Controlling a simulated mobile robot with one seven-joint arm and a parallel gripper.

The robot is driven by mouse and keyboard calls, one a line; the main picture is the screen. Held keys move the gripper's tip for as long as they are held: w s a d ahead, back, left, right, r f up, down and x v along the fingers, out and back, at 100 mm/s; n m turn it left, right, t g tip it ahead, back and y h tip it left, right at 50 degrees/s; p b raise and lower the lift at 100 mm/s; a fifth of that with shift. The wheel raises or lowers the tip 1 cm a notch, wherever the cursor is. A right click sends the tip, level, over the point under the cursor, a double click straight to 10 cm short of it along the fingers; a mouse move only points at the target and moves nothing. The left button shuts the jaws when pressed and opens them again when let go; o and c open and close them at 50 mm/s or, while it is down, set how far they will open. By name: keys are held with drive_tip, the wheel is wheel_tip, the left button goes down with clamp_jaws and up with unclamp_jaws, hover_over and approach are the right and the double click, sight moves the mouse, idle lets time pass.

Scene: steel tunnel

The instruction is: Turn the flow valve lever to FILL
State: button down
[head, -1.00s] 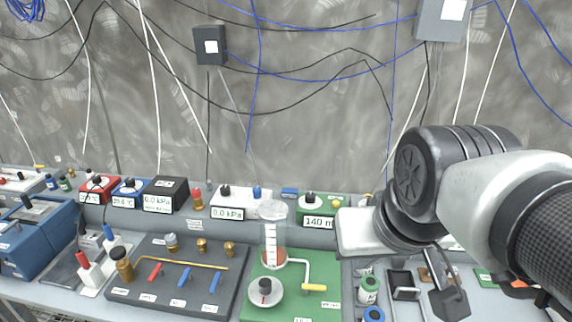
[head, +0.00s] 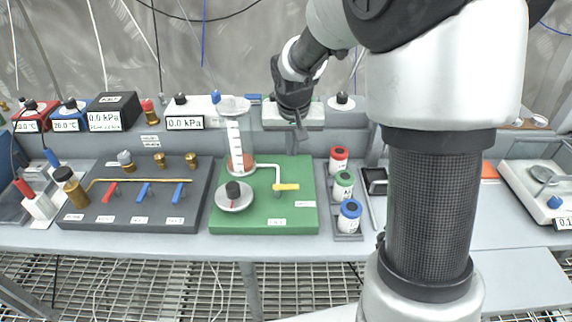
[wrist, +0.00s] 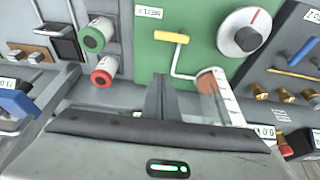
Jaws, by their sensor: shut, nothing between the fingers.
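A yellow lever (head: 286,187) sits on the green board (head: 300,220), at the end of a bent white pipe. It points sideways to the right, and a small white label below it is too small to read. In the wrist view the yellow lever (wrist: 171,37) lies above the fingers, lengthwise across the picture. My gripper (head: 301,136) is above and behind the board's back right corner, apart from the lever. In the wrist view its fingers (wrist: 161,85) are together and empty, pointing at the board.
A graduated glass cylinder (head: 235,145) and a round grey dial (head: 234,197) stand left of the lever. Several capped bottles, one with a green cap (head: 344,177), stand to the right. A dark panel (head: 140,212) with red and blue levers is at left.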

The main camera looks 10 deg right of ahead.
drive_tip(key=b+x, duration=0.1)
drive_tip(key=x, duration=0.9)
drive_tip(key=shift+s, duration=0.1)
drive_tip(key=s, duration=0.3)
drive_tip(key=shift+a, duration=0.35)
drive_tip(key=shift+s+a, duration=0.1)
drive_tip(key=shift+s, duration=0.35)
